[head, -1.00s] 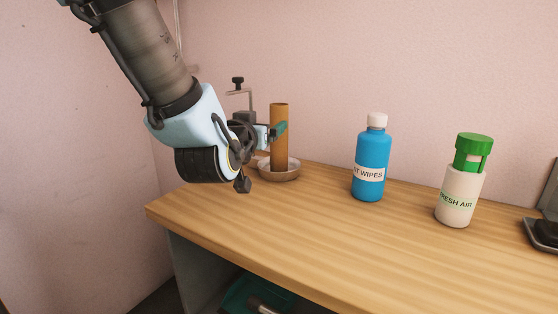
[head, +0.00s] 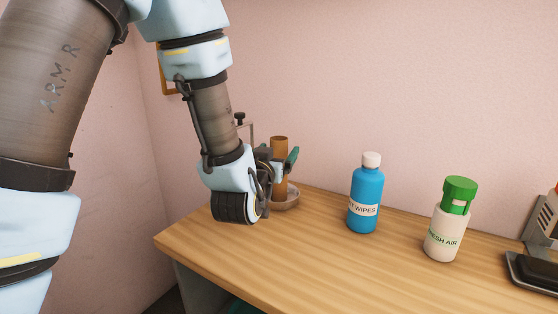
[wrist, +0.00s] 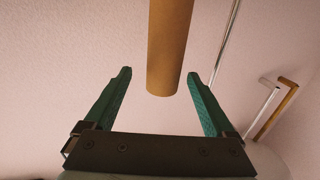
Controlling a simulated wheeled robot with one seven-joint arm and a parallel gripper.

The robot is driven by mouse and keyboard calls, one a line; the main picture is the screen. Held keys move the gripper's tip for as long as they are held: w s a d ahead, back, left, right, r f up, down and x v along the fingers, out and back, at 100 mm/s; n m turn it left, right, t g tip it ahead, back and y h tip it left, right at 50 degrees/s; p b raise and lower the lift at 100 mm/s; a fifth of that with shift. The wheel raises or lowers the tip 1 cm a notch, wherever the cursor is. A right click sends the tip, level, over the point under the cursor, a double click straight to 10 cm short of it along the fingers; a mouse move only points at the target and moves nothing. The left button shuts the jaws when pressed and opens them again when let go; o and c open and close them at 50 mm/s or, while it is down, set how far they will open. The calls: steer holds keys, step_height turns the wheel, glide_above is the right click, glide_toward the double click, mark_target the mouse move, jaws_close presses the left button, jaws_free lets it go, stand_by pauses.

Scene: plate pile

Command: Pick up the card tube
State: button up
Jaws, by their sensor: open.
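My gripper (head: 284,163) is at the tube, partly hidden by my own wrist in the head view. In the wrist view my gripper (wrist: 158,78) is open, its two green fingers apart. The card tube (wrist: 167,50) shows between and beyond the fingertips, with a gap on each side and neither finger clearly touching it. The tube's middle is partly covered in the head view.
A blue wipes bottle (head: 365,195) with a white cap stands to the right. A white air freshener with a green top (head: 444,235) stands further right. A dark device (head: 532,272) is at the right edge. The wooden table's (head: 320,265) front is clear.

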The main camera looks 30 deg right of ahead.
steer(key=shift+p+x, duration=1.35)
steer(key=shift+x, duration=1.75)
steer(key=shift+w+a+f, duration=0.15)
jaws_close()
